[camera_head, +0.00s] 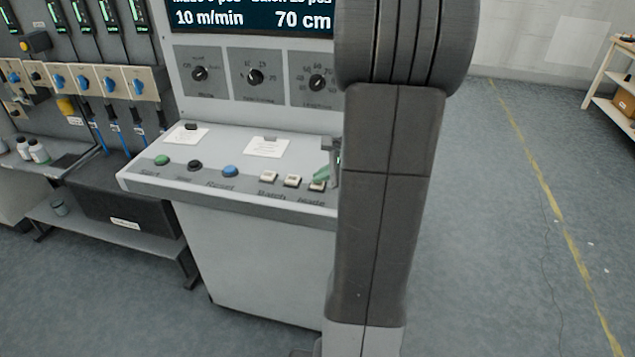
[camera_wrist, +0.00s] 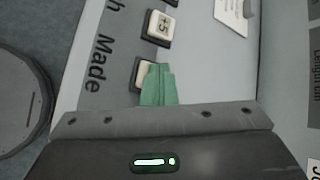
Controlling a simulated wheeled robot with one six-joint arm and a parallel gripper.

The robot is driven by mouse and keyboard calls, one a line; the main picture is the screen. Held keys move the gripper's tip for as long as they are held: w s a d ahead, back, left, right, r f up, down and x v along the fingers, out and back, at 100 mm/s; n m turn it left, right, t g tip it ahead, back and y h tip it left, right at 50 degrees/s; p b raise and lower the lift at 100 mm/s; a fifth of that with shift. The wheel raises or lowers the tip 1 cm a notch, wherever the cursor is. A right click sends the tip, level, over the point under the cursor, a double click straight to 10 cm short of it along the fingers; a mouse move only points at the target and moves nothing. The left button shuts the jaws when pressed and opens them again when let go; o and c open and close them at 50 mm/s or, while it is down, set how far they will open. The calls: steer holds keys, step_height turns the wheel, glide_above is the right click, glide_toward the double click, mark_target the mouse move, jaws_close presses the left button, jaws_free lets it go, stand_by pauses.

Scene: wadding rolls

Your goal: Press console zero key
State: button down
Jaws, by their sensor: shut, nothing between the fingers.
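The console (camera_head: 265,255) stands in front of me with a sloped panel of keys. Three cream keys sit in a row at its right, over the words Batch and Made. The rightmost key (camera_head: 316,187), by the word Made, is partly hidden by my gripper (camera_head: 322,173); its own marking cannot be read. In the wrist view this key (camera_wrist: 140,75) lies at my green fingertips (camera_wrist: 157,69), beside the "+5" key (camera_wrist: 158,27). My fingers are together, with nothing between them. The tips overlap the key; I cannot tell whether they touch it.
Green, black and blue buttons (camera_head: 230,171) lie left on the panel, with paper labels (camera_head: 267,147) behind. Three dials (camera_head: 255,76) and a display (camera_head: 262,14) stand above. My arm hides the console's right side. Open floor (camera_head: 490,240) lies right.

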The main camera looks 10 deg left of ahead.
mark_target(322, 185)
steer(key=shift+r+p, duration=0.75)
steer(key=shift+r, duration=0.1)
step_height(322, 185, up, 5)
steer(key=p, duration=0.4)
stand_by(0.7)
